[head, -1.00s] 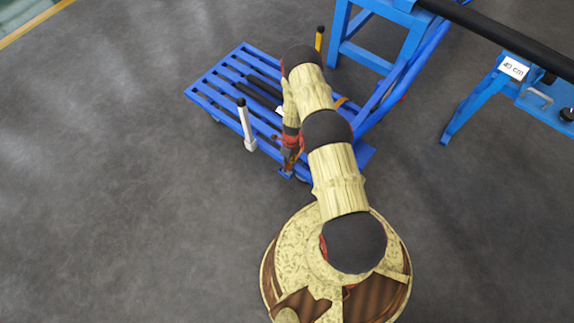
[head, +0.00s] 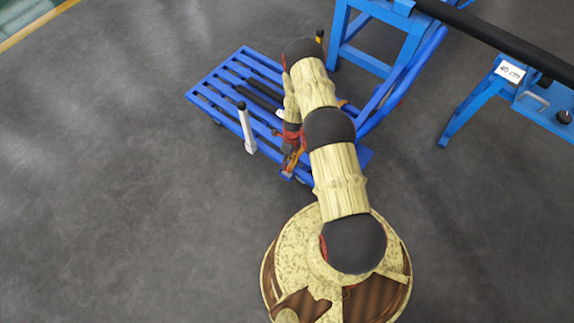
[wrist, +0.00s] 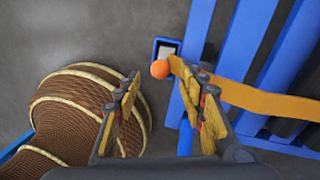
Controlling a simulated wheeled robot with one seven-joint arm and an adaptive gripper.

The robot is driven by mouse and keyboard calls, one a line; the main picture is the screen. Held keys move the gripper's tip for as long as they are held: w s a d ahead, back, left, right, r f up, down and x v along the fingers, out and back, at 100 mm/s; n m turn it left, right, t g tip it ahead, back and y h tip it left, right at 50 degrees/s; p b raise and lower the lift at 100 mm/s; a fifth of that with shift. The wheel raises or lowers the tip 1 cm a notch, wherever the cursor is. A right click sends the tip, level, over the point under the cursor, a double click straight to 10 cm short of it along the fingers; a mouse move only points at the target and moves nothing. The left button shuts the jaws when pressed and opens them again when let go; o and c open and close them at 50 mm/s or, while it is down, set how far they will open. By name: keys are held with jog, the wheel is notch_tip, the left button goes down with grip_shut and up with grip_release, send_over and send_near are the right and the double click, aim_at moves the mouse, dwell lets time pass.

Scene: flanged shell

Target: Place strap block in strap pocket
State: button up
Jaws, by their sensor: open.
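An orange strap (wrist: 255,98) runs across the blue slats in the wrist view. At its left end is a round orange knob (wrist: 160,69), which I take to be the strap block. It overlaps the near edge of a small blue-rimmed pocket (wrist: 156,44) with a pale inside; I cannot tell whether it sits in it or above it. My gripper (wrist: 163,84) is open, with the knob ahead of the gap between its fingertips and nothing held. In the head view my gripper (head: 288,170) is at the cart's near edge, and my arm hides part of the strap.
The blue slatted cart (head: 213,88) carries dark bars. A pale lever (head: 245,130) with a black knob stands at its near left edge. Blue stands (head: 480,105) holding a black bar, one with a "40 cm" label (head: 510,71), are at right. Floor at left is clear.

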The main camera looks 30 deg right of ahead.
jog(key=w+a+r+n+t+p, duration=0.1)
jog(key=w+r+n, duration=0.25)
jog(key=r, duration=1.15)
jog(key=w+r+n+t+p, duration=0.1)
jog(key=w+r+n, duration=0.3)
jog(key=r, duration=1.1)
jog(key=s+a+r+n+t, duration=0.1)
jog(key=a+r+n, duration=0.2)
jog(key=r, duration=0.7)
jog(key=a+r+n, duration=0.2)
jog(key=r+n, duration=0.1)
jog(key=r, duration=0.7)
jog(key=s+a+r+n+t+h, duration=0.1)
jog(key=s+a+r+n, duration=0.3)
jog(key=r, duration=0.5)
jog(key=s+a+r+n+t, duration=0.1)
jog(key=s+a+r+n, duration=0.1)
jog(key=s+r+n, duration=0.4)
jog(key=s+a+r+n+t, duration=0.1)
jog(key=s+r+n, duration=0.2)
jog(key=s, duration=0.5)
jog(key=s+a+r+n, duration=0.2)
jog(key=s+r, duration=0.4)
jog(key=s, duration=0.3)
jog(key=shift+n+t+h, duration=0.4)
jog(key=shift+n, duration=0.25)
jog(key=shift+s+a+r, duration=0.1)
